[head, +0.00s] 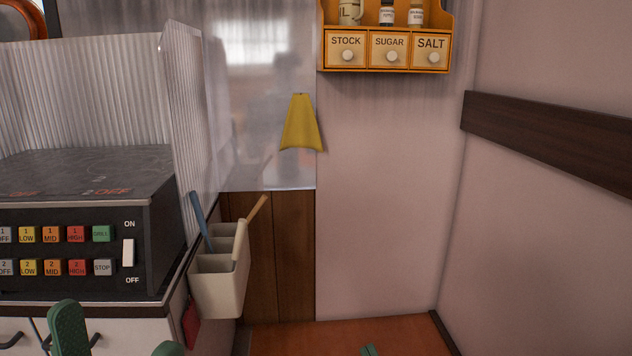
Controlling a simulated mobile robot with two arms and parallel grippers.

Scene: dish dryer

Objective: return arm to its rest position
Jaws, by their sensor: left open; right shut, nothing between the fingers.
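My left gripper (118,328) shows at the lower left edge as two green fingers spread apart, open and empty. It is in front of the white cabinet below the cooker. Its arm is out of the picture. My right gripper (369,350) shows only as a small green tip at the bottom edge, right of centre, above the reddish-brown floor. It is shut with nothing in it. The rest of the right arm is out of view.
A black cooker (75,230) with coloured buttons stands at the left. A cream utensil holder (218,290) hangs at the counter's side. An orange spice shelf (386,70) is on the wall. Floor (400,335) at lower right is clear.

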